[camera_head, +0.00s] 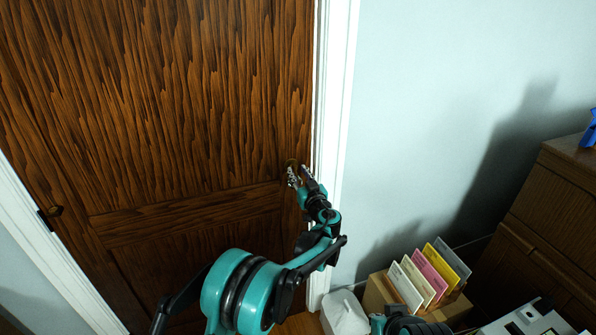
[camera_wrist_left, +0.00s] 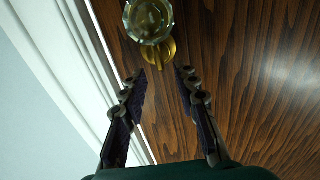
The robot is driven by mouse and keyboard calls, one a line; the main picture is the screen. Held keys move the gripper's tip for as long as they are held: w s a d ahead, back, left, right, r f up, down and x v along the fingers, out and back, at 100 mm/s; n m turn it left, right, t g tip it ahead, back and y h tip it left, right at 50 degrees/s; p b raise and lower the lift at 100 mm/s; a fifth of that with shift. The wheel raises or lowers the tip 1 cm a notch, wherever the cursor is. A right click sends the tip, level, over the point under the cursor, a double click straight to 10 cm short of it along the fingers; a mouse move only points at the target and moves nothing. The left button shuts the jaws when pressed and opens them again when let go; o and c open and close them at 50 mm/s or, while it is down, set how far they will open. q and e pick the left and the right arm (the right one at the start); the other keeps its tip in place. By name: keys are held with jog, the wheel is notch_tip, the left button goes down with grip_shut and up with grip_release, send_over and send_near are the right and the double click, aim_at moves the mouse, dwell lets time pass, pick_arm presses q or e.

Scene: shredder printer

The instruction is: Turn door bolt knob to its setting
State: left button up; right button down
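The brown wooden door (camera_head: 190,90) fills the left of the head view. In the left wrist view, a brass bolt knob (camera_wrist_left: 161,50) with a narrow turn piece sits on the door, right by a clear glass doorknob (camera_wrist_left: 149,18). My left gripper (camera_head: 298,176) is at the door's right edge, largely covering this hardware in the head view. In the wrist view the left gripper (camera_wrist_left: 160,76) is open and empty. Its fingertips are just short of the brass knob, one to each side, with no contact visible. My right gripper does not show.
A white door frame (camera_head: 332,90) runs close beside the left gripper. At the lower right are a box of coloured folders (camera_head: 430,272), a white bin (camera_head: 344,314) and a dark wooden cabinet (camera_head: 540,240). The pale wall between is bare.

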pick_arm(q)
jog(key=shift+x, duration=1.35)
jog(key=shift+a, duration=0.1)
grip_shut()
jog(key=shift+m, duration=0.3)
jog(key=m, duration=0.3)
jog(key=shift+d+b, duration=0.3)
jog(key=shift+d+f+m, duration=0.1)
jog(key=shift+d+m, duration=0.1)
jog(key=shift+m, duration=1.4)
jog(key=shift+w, duration=0.1)
